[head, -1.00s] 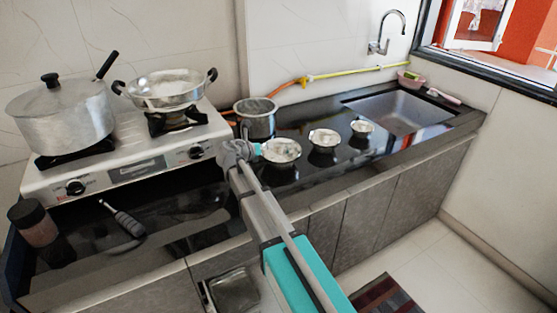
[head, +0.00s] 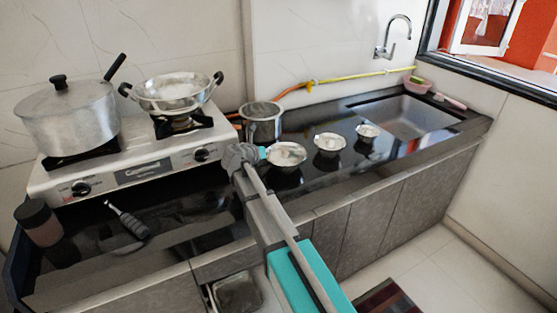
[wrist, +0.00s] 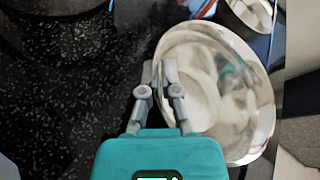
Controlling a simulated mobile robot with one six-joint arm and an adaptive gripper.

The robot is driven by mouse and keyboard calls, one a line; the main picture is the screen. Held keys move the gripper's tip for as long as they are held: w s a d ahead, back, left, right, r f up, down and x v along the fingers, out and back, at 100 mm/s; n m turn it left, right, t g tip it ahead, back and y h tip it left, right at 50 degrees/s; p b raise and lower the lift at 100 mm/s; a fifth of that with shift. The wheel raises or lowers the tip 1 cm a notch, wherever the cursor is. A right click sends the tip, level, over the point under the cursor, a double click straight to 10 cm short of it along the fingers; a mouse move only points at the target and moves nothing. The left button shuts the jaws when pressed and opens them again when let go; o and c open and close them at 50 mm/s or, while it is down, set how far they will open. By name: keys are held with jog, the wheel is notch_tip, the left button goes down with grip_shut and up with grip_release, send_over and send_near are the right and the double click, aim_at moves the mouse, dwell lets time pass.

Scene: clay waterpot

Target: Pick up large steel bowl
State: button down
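The large steel bowl (head: 288,153) is the biggest of the three shiny bowls on the black counter. It also fills the middle right of the wrist view (wrist: 235,100). My gripper (head: 262,153) is at the bowl's left side in the head view. In the wrist view my gripper (wrist: 158,72) straddles the bowl's left rim, with one finger outside and one over the inside. A narrow gap shows between the fingertips, so it looks partly open. Finger contact with the rim is unclear. The bowl appears to rest on the counter.
Two smaller bowls, the middle one (head: 330,143) and the far one (head: 367,131), stand to the right. A steel pot (head: 261,122) stands close behind my gripper. The stove (head: 135,172) with a lidded pot (head: 68,118) and a pan (head: 175,90) is at left. The sink (head: 410,115) is at right.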

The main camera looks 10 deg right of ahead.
jog(key=shift+r, duration=0.15)
notch_tip(320, 180, up, 3)
jog(key=p, duration=0.3)
jog(key=s+r+p, duration=0.9)
jog(key=s+p, duration=0.1)
jog(key=s, duration=0.4)
jog(key=shift+r, duration=0.35)
jog(key=shift+d, duration=0.1)
